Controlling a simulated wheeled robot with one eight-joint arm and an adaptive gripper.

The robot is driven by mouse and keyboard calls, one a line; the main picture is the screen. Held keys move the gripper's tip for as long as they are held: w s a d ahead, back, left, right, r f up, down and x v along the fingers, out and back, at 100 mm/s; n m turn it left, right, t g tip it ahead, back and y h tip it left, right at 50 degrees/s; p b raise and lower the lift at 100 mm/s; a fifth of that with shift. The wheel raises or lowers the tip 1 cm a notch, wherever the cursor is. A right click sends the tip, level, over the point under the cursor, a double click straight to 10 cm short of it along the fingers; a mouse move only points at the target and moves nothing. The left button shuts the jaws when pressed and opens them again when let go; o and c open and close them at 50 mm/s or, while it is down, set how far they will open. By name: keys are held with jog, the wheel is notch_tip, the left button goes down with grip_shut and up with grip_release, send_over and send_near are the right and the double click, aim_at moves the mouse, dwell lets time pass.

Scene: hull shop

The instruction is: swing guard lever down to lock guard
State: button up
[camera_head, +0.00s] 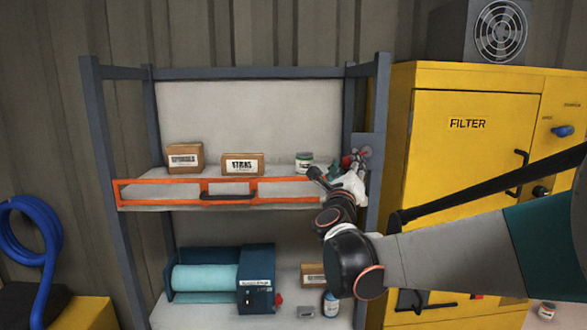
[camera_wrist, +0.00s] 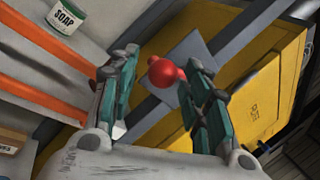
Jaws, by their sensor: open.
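The guard lever's red ball knob (camera_wrist: 163,72) shows in the wrist view between my gripper's two fingers, in front of a grey plate (camera_wrist: 192,58). The fingers are apart, and I cannot tell whether either touches the knob. In the head view my gripper (camera_head: 350,168) is at the right end of the shelf, by the grey post, and hides most of the lever. The orange guard frame (camera_head: 204,189) stands upright across the front of the upper shelf, with a dark handle (camera_head: 228,196). Its rails also show at the left of the wrist view (camera_wrist: 40,101).
Two cardboard boxes (camera_head: 242,164) and a soap tin (camera_head: 304,162) stand on the upper shelf behind the guard. A teal roll (camera_head: 205,278) lies on the lower shelf. The yellow filter cabinet (camera_head: 470,150) stands close on the right, behind my arm.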

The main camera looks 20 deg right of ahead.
jog(key=v, duration=1)
jog(key=shift+s, duration=0.25)
